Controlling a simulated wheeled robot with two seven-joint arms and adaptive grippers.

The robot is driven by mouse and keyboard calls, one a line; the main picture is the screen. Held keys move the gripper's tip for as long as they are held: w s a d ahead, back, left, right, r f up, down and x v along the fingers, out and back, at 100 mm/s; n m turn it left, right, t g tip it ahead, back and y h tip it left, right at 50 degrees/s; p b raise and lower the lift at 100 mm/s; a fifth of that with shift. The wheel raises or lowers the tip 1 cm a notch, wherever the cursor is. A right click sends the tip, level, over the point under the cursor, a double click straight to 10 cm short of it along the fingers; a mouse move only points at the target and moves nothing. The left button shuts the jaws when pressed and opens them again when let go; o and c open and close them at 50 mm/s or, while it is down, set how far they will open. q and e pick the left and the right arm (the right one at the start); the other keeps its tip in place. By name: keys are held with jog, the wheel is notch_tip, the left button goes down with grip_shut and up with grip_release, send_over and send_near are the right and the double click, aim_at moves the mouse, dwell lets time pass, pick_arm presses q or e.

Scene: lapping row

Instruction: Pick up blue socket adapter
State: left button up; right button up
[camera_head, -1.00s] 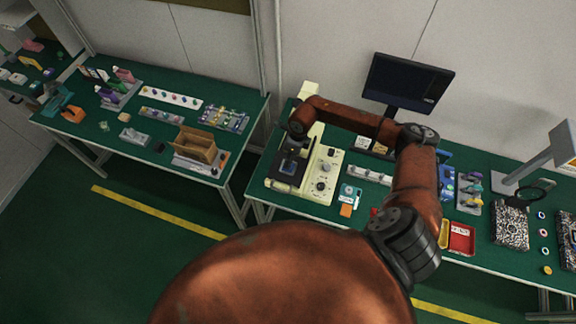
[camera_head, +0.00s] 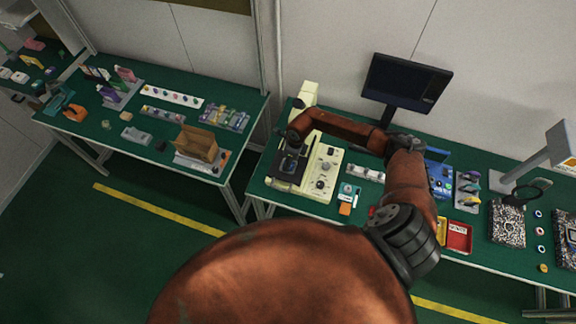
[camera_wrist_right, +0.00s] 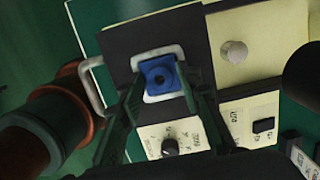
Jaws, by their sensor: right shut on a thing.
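The blue socket adapter (camera_wrist_right: 159,76) is a small blue block with a dark round hole. In the right wrist view it sits between the fingertips of my right gripper (camera_wrist_right: 162,84), which is shut on it. A pale frame surrounds the adapter over a dark plate (camera_wrist_right: 122,45); I cannot tell whether the adapter still touches what is beneath it. In the head view my right gripper (camera_head: 289,163) is over the dark left part of the cream machine (camera_head: 322,170), and the wrist hides most of the adapter. My left gripper is not in view.
The machine has knobs (camera_wrist_right: 170,147) close to the fingers. A monitor (camera_head: 405,80) stands behind my arm. A red tray (camera_head: 459,237) and a blue fixture (camera_head: 438,178) lie to the right. Another table with a wooden box (camera_head: 196,144) is at the left, across a gap.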

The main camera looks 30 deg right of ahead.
jog(key=c, duration=0.4)
jog(key=shift+r, duration=0.1)
grip_shut()
